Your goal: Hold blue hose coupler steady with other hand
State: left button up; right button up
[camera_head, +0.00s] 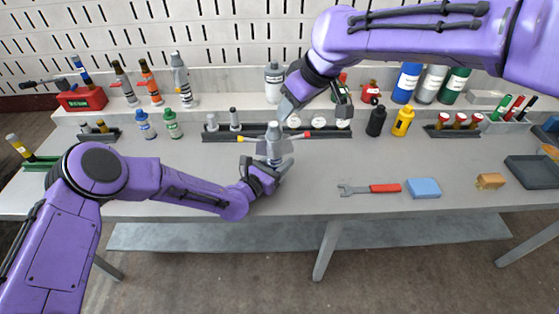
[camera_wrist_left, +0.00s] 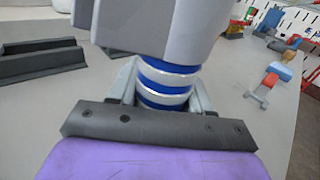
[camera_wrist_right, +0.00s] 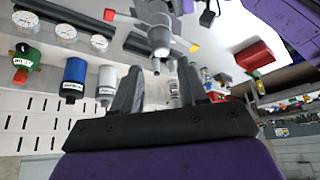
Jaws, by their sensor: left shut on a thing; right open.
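A grey coupler (camera_head: 273,140) stands roughly upright over the bench in the head view. In the left wrist view its wide grey body (camera_wrist_left: 160,28) sits above a blue-and-white banded neck (camera_wrist_left: 166,84). My left gripper (camera_head: 273,168) is shut around this lower part, and its fingers partly hide the neck. My right gripper (camera_head: 315,105) is open and empty, above and to the right of the coupler. In the right wrist view the coupler (camera_wrist_right: 155,25) shows beyond the open fingers (camera_wrist_right: 160,90), with a red tip and a yellow tip at its sides.
A dark rack (camera_head: 225,137) with small grey fittings lies behind the coupler. Black and yellow bottles (camera_head: 402,122) stand to the right. A red-handled wrench (camera_head: 370,188) and a blue block (camera_head: 423,188) lie at the front right. The bench between them and my left gripper is clear.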

aim_at(274, 125)
jog(key=shift+o, duration=0.9)
jog(key=o, duration=0.4)
jog(key=shift+s+a+f, duration=0.1)
jog(key=shift+a+f, duration=0.05)
jog(key=shift+a, duration=0.2)
jog(key=a+r+m+h, duration=0.2)
jog(key=a, duration=0.2)
jog(key=w+f+m, duration=0.1)
jog(key=f, duration=0.2)
jog(key=w+f+m, duration=0.1)
jog(key=f, duration=0.3)
jog(key=w+f+m+h, duration=0.1)
jog(key=w+f+m, duration=0.1)
jog(key=f, duration=0.1)
jog(key=shift+d+f, duration=0.2)
jog(key=shift+d, duration=0.1)
jog(key=shift+r, duration=0.1)
grip_shut()
